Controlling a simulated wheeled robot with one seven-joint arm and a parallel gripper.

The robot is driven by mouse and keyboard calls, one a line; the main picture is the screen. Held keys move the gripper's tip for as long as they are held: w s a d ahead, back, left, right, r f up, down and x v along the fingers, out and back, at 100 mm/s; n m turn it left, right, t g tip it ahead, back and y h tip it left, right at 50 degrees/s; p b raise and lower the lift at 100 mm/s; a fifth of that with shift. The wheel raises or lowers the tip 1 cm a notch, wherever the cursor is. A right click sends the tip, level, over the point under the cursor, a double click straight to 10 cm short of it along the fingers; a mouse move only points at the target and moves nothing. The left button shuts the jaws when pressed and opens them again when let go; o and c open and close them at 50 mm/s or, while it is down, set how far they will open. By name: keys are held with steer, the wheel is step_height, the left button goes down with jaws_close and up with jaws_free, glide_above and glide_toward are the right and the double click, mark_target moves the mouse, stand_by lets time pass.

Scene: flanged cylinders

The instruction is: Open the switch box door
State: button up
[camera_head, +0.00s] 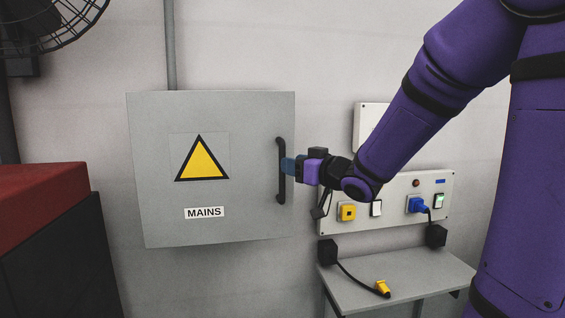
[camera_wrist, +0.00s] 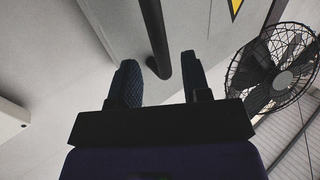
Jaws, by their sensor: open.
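The grey switch box (camera_head: 160,200) hangs on the wall, with a yellow warning triangle and a MAINS label on its door. The door looks shut. A dark vertical bar handle (camera_head: 281,170) is at the door's right edge. My gripper (camera_head: 287,166) is at the handle's right side, near its middle height. In the wrist view, my gripper (camera_wrist: 160,85) has its two fingers apart, and the handle (camera_wrist: 156,40) runs between their tips. Whether a finger touches the handle cannot be told.
A wall panel (camera_head: 395,225) with sockets and switches is to the right, above a small grey shelf (camera_head: 415,280) holding a yellow plug (camera_head: 382,287). A red-topped dark cabinet (camera_head: 40,195) stands at left. A fan (camera_head: 50,22) is at upper left. Wall below the box is clear.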

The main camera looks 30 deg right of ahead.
steer(key=shift+x, duration=2.35)
jaws_close()
